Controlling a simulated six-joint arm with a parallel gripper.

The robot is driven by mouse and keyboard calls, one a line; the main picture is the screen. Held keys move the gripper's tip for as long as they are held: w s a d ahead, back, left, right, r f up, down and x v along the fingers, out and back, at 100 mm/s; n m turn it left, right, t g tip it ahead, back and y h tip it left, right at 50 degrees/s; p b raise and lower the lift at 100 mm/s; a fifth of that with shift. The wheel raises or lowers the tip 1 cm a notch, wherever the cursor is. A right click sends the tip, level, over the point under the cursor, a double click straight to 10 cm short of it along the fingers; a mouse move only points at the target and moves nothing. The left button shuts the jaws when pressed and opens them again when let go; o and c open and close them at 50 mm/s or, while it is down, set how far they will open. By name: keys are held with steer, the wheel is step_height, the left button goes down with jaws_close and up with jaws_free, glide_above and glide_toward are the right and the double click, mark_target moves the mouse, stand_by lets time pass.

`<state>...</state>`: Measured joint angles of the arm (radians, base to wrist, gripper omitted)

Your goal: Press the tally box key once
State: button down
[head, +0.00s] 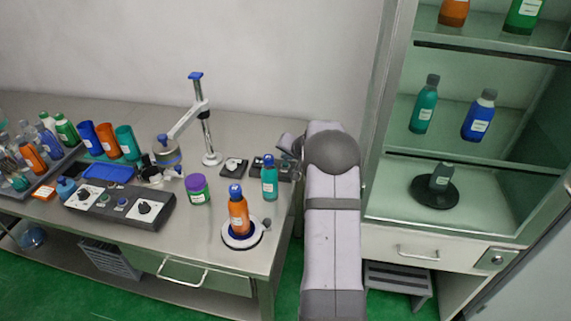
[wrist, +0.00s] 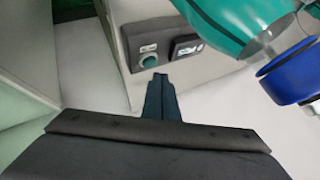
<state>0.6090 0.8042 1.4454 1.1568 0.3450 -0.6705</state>
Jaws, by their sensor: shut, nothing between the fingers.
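In the head view the tally box (head: 284,173) is a dark box at the back right of the bench, partly hidden by a teal bottle (head: 269,182) and my arm. My gripper (head: 287,150) is small there, over the box's right end.
The teal bottle with its blue cap (wrist: 292,78) is close to the right of the fingers in the wrist view. An orange bottle (head: 238,215) stands on a round base at the bench front. A small dark box (head: 233,168) is left of the tally box. A glass-shelved cabinet (head: 385,130) stands right.

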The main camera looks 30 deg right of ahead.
steer(key=shift+f+b, duration=0.9)
steer(key=shift+b, duration=0.45)
stand_by(0.8)
steer(key=shift+r, duration=0.1)
stand_by(0.3)
steer(key=shift+r+p, duration=0.55)
steer(key=shift+r, duration=0.2)
steer(key=shift+r, duration=0.15)
steer(key=shift+r+p, duration=1.8)
steer(key=shift+r, duration=0.6)
